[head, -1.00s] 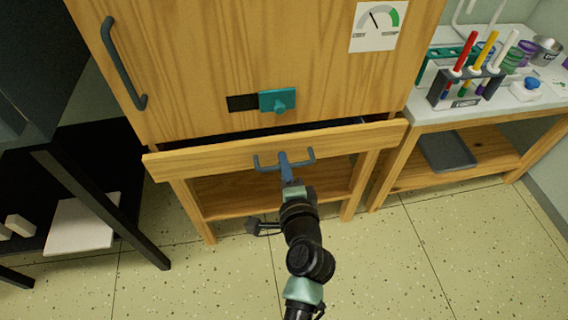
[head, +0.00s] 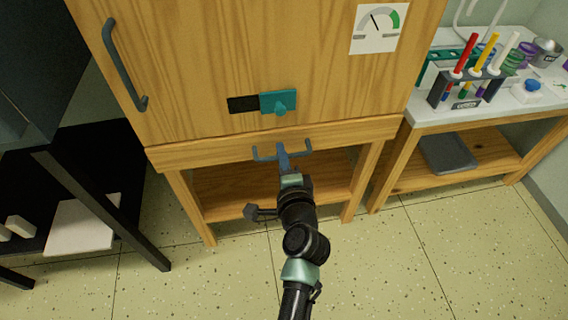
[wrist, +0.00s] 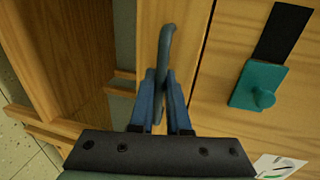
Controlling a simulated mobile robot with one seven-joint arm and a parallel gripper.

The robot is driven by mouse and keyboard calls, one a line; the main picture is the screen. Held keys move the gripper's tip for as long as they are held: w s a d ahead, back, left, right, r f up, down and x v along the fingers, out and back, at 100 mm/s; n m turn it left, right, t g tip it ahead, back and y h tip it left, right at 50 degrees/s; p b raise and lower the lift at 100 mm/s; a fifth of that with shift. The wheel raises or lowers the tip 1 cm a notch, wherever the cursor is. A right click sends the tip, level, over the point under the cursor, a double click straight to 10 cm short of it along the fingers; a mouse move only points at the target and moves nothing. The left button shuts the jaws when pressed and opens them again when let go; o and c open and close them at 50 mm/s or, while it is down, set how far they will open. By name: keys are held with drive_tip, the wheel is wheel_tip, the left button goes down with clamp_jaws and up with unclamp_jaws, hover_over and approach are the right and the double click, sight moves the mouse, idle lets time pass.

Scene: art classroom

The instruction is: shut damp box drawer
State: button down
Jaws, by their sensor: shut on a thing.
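The damp box (head: 250,60) is a tall wooden cabinet with a door above and a drawer below. The drawer front (head: 205,154) sits against the cabinet body in the head view, with no dark gap showing above it. My gripper (head: 282,150) is at the middle of the drawer front, at the blue-grey bar handle (head: 306,151). In the wrist view, the blue fingers of my gripper (wrist: 163,98) are closed around the handle (wrist: 166,45), one on each side.
A teal sliding latch (head: 278,102) and a door handle (head: 122,65) are on the door above. A side table (head: 440,112) with a pen rack (head: 466,90) stands at right. A black shelf unit (head: 100,207) stands at left. Floor in front is clear.

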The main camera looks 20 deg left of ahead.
drive_tip(key=shift+w+a+r, duration=0.1)
drive_tip(key=shift+w+a, duration=0.15)
drive_tip(key=shift+w, duration=0.15)
drive_tip(key=c, duration=1.2)
unclamp_jaws()
drive_tip(key=shift+o, duration=0.2)
drive_tip(key=p+v, duration=0.3)
drive_tip(key=v, duration=1)
drive_tip(key=shift+w, duration=0.1)
